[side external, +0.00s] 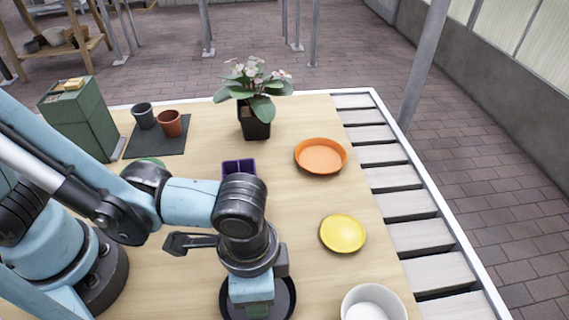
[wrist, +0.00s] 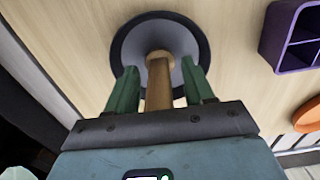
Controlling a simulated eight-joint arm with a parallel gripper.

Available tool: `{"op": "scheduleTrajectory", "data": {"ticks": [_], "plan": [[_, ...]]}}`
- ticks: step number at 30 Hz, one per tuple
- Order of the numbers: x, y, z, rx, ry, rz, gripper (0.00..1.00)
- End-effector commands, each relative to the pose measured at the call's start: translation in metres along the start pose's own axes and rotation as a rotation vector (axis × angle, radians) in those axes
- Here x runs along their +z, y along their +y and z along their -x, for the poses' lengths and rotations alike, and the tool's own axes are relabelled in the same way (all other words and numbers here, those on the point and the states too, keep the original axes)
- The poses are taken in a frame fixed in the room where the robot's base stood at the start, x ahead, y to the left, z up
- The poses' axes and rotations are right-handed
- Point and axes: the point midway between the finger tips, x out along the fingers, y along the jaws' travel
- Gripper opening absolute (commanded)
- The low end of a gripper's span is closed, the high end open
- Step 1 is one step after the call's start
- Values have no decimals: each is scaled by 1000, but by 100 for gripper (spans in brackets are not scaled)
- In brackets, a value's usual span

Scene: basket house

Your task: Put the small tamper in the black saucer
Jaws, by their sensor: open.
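The black saucer (wrist: 203,42) lies under my gripper in the wrist view, with a dark rim and a greyer inside. In the side view the black saucer (side external: 291,293) is partly hidden by my wrist. The small tamper (wrist: 159,82) is a light wooden piece with a rounded end, seen against the saucer's inside. My gripper (wrist: 160,84) is open, with one green finger on each side of the tamper and visible gaps between. Whether the tamper rests on the saucer, and how it is tilted, I cannot tell. The side view hides the tamper.
A purple divided tray (wrist: 292,38) is near the saucer. A yellow saucer (side external: 343,233), an orange saucer (side external: 321,156) and a white bowl (side external: 374,303) stand to the right. A potted plant (side external: 255,125), two small pots on a dark mat (side external: 150,148) and a green box (side external: 80,120) are farther back.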

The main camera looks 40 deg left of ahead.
Motion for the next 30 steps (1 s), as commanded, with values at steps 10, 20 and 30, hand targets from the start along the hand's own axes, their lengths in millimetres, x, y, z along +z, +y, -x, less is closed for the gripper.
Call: {"op": "scheduleTrajectory", "data": {"ticks": [10,20,30], "plan": [[1,0,33,0,0,0,53],[0,0,80,0,0,0,53],[0,0,116,0,0,0,53]]}}
